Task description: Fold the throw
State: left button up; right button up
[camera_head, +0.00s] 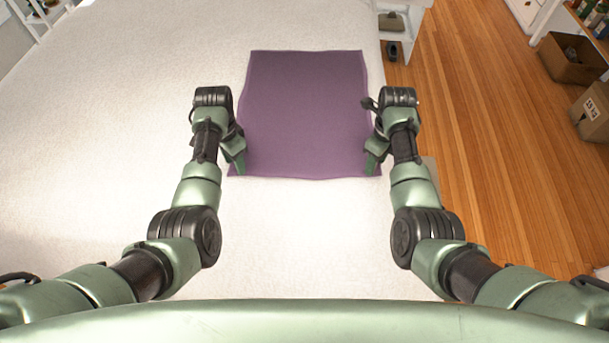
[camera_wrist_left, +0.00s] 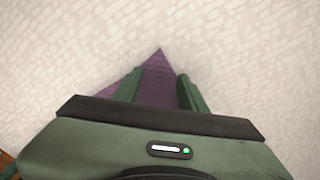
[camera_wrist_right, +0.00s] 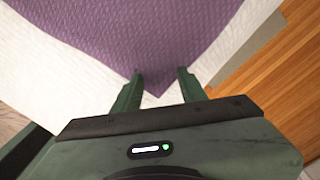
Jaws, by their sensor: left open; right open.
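The purple throw (camera_head: 303,110) lies spread flat on the white bed, its near edge toward me. My left gripper (camera_head: 238,168) is at its near left corner. In the left wrist view the purple corner (camera_wrist_left: 157,80) lies between the two open fingers (camera_wrist_left: 158,90). My right gripper (camera_head: 374,165) is at the near right corner. In the right wrist view the throw's corner (camera_wrist_right: 150,75) reaches between the open fingers (camera_wrist_right: 158,85). Both grippers are open. I cannot tell whether the fingers touch the cloth.
The white bed (camera_head: 100,130) is clear around the throw. Its right edge runs close beside my right arm, with wooden floor (camera_head: 490,130) beyond. Cardboard boxes (camera_head: 572,58) stand on the floor at the far right. A small shelf (camera_head: 400,25) stands at the bed's back right.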

jog(key=shift+f, duration=0.1)
pick_arm(q)
jog(key=shift+s, duration=0.1)
grip_shut()
pick_arm(e)
jog(key=shift+s, duration=0.1)
grip_shut()
